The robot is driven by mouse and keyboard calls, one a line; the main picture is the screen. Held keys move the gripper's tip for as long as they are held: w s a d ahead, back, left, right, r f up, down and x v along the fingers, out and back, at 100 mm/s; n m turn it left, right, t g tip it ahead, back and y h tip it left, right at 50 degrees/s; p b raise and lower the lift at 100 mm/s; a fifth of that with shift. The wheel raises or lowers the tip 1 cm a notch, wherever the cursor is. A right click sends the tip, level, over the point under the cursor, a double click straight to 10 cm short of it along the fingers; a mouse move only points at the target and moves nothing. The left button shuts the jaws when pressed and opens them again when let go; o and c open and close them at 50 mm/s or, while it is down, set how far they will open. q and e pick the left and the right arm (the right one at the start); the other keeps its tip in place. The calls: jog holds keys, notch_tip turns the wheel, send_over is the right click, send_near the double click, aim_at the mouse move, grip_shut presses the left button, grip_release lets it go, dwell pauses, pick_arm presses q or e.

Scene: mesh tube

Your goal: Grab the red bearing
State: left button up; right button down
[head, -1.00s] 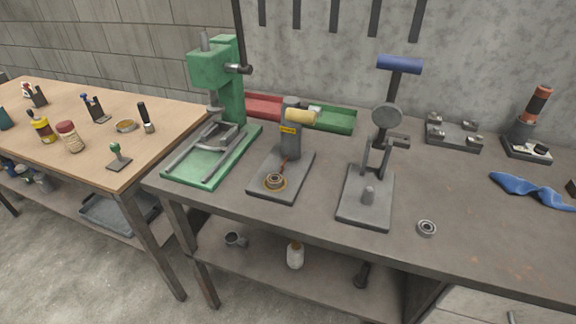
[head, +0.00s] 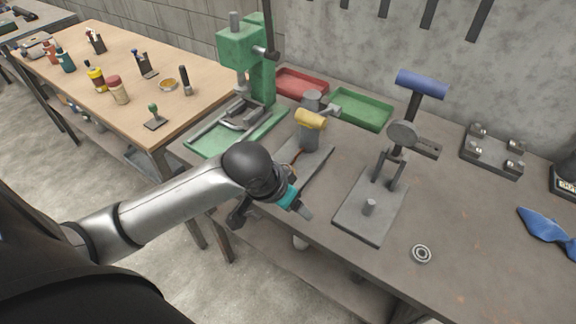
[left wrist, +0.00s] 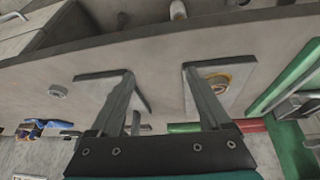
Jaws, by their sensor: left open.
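A round bearing with an orange-brown ring (left wrist: 218,82) sits on the grey base plate (left wrist: 238,92) of the yellow-handled tool (head: 311,120). I see no plainly red bearing; a plain grey one (head: 421,254) lies on the bench right of the blue-handled press, and also shows in the left wrist view (left wrist: 57,91). My left gripper (head: 298,203) is over the bench's front edge, by the yellow-handled tool. In the left wrist view its jaws (left wrist: 158,70) are open and empty, with the orange-ringed bearing just right of the right finger.
The blue-handled press (head: 403,135) stands right of my left gripper. The green press (head: 250,70) stands behind and left. A red tray (head: 300,82) and a green tray (head: 360,108) lie at the back. Bare bench surrounds the grey bearing.

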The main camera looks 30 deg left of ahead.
pick_arm(q)
jog(key=w+a+r+n+y, duration=0.2)
jog(key=w+a+r+n, duration=0.15)
jog(key=a+r, duration=0.6)
jog(key=shift+m, duration=0.45)
jog(key=x, duration=0.3)
jog(key=d+b+x, duration=0.1)
jog(key=x, duration=0.4)
jog(key=shift+w+d+f, duration=0.25)
jog(key=shift+w+f, duration=0.05)
jog(key=shift+w, duration=0.05)
jog(key=b+x, duration=0.1)
jog(key=x, duration=0.4)
jog(key=shift+w+d+b, duration=0.1)
jog(key=shift+d+b, duration=0.15)
jog(key=shift+b, duration=0.1)
jog(key=shift+r, duration=0.1)
grip_shut()
